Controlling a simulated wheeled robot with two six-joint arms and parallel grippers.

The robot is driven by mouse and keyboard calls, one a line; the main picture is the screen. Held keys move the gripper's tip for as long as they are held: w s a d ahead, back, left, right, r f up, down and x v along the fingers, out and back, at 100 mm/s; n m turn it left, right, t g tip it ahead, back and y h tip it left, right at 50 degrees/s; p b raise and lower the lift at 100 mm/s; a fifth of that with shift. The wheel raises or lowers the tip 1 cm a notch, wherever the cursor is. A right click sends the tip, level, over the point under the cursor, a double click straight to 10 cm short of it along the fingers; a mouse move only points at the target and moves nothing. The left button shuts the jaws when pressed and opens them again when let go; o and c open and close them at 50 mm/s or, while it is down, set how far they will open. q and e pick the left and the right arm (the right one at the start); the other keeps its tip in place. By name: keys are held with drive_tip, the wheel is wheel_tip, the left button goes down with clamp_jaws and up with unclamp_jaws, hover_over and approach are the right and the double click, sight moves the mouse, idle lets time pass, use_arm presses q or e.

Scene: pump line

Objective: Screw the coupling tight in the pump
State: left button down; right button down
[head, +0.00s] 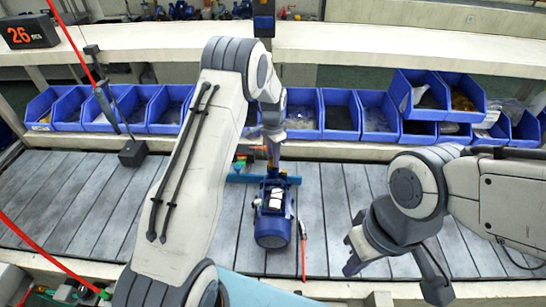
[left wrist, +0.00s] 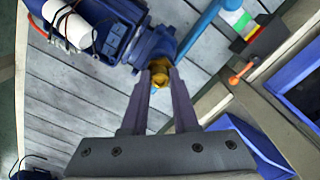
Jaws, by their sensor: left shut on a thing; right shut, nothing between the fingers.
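The blue pump (head: 273,222) lies on the slatted grey conveyor in the middle of the head view, with a white part on top. Its blue body (left wrist: 118,28) also fills the upper left of the left wrist view. The brass-yellow coupling (left wrist: 160,80) sits at the pump's end, between the fingertips of my left gripper (left wrist: 161,74). That gripper (head: 273,161) is shut on it, just behind the pump in the head view, where the coupling is hard to make out. My right gripper (head: 352,252) is shut and empty, right of the pump and apart from it.
A blue pipe (left wrist: 197,30) runs beside the pump's end. Blue bins (head: 340,115) line the back ledge. A red-handled tool (head: 303,248) stands or lies right of the pump; I cannot tell which. The conveyor's left part (head: 75,200) is mostly clear.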

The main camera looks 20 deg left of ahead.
use_arm(q)
drive_tip(key=shift+m, duration=0.7)
drive_tip(key=shift+m, duration=1.7)
drive_tip(key=shift+m, duration=1.7)
